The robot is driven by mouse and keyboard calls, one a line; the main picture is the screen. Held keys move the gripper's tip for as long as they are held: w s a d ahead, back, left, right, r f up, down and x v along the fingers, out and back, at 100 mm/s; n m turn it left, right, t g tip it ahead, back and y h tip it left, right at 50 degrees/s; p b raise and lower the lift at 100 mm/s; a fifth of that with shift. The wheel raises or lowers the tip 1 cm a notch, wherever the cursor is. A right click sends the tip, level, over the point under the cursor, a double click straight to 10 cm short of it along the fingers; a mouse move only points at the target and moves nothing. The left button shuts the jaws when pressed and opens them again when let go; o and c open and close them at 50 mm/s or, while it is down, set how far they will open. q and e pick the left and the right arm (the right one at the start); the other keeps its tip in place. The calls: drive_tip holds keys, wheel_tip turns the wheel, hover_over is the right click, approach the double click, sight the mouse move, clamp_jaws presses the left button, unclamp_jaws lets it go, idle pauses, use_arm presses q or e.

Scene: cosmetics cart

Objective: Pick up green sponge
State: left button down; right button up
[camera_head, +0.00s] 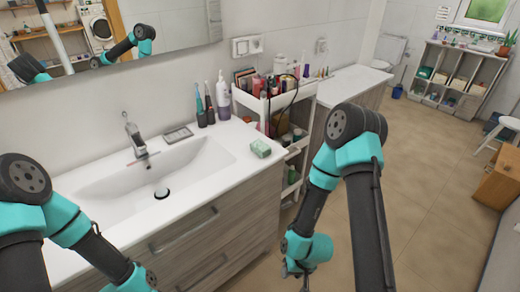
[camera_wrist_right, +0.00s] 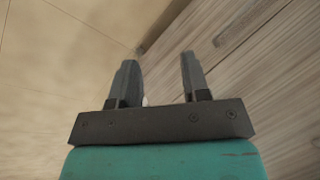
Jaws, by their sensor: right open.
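The green sponge (camera_head: 260,148), a small pale green block, lies on the white countertop to the right of the sink, near its front edge. My right gripper (camera_head: 293,270) is low in front of the wooden cabinet, below and to the right of the sponge, apart from it. In the right wrist view my right gripper (camera_wrist_right: 159,62) has its two fingers spread with nothing between them. The sponge is not in the right wrist view. My left arm is at the lower left of the head view, and its gripper is out of the picture.
The sink basin (camera_head: 160,185) with a faucet (camera_head: 135,138) is left of the sponge. A soap dish (camera_head: 178,134), toothbrushes and a pump bottle (camera_head: 223,97) stand behind it. A white cart (camera_head: 290,105) full of cosmetics is to the right. The floor (camera_head: 430,185) farther right is clear.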

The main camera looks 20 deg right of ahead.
drive_tip(key=o, duration=1.1)
drive_tip(key=shift+w, duration=0.15)
